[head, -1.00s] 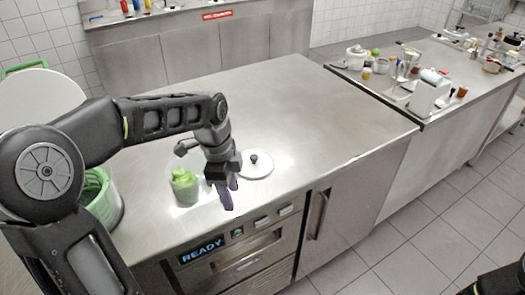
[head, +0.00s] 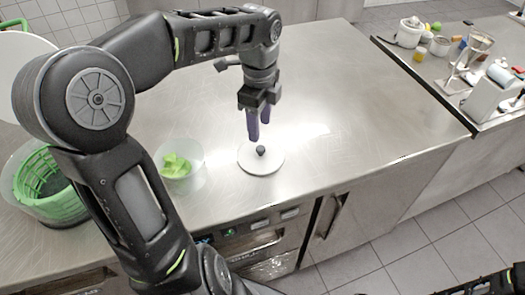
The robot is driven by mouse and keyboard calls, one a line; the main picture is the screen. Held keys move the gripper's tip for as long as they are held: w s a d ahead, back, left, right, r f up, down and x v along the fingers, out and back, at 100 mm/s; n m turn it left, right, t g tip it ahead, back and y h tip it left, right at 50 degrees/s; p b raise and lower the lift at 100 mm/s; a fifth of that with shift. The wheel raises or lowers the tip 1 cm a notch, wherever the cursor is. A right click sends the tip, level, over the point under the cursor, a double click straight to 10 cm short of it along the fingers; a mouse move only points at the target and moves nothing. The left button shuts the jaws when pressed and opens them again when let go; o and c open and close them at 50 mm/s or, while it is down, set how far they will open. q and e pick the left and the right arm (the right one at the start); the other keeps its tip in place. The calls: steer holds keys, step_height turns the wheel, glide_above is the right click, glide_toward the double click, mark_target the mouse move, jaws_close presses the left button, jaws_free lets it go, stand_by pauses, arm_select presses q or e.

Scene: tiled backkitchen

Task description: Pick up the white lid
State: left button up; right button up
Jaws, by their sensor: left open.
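The white lid (head: 261,162) is a flat round disc with a small dark knob (head: 261,150) in its middle. It lies on the steel counter near the front edge. My left gripper (head: 259,132) points down with its purple fingers just above the knob, open and empty. Whether the fingertips reach the knob cannot be told from this angle. At the lower right edge a dark part of my right arm shows, but its gripper cannot be made out.
A clear container (head: 180,160) with green pieces stands left of the lid. A green basket (head: 45,185) stands further left. The counter (head: 340,110) is clear to the right. A second counter at the right holds several jars and a white box (head: 494,95).

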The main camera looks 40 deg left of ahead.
mark_target(260, 148)
arm_select(q)
steer(key=shift+f, duration=1.25)
steer(key=shift+d+f+p, duration=0.15)
steer(key=shift+f+p, duration=0.2)
steer(key=shift+f, duration=2.25)
steer(key=shift+c, duration=0.6)
jaws_close()
